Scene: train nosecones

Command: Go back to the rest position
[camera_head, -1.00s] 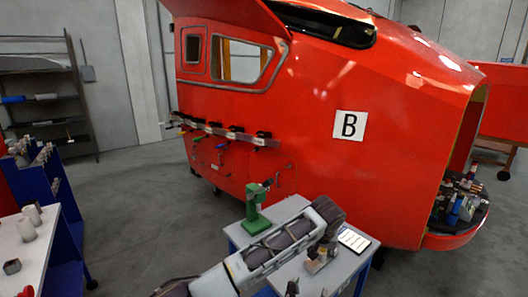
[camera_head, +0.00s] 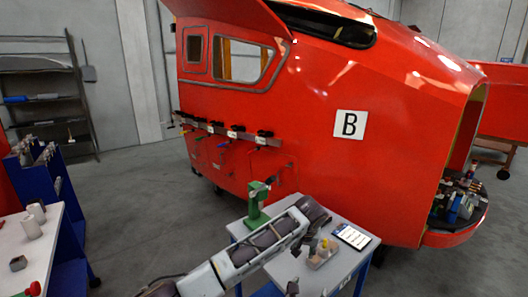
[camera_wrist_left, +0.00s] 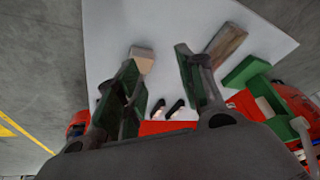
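My left arm reaches in from the bottom of the head view over a small white table (camera_head: 300,272). My left gripper (camera_head: 314,210) is at the table's far side, beside a green upright tool (camera_head: 257,205); its fingers are hard to make out there. In the left wrist view the two fingers of the left gripper (camera_wrist_left: 164,68) stand well apart with nothing between them. A beige block (camera_wrist_left: 143,53) shows by the left fingertip; I cannot tell whether they touch. A brown block (camera_wrist_left: 222,45) lies by the right finger.
A white workbench (camera_head: 28,255) is at the left. Grey floor (camera_head: 140,215) lies open between.

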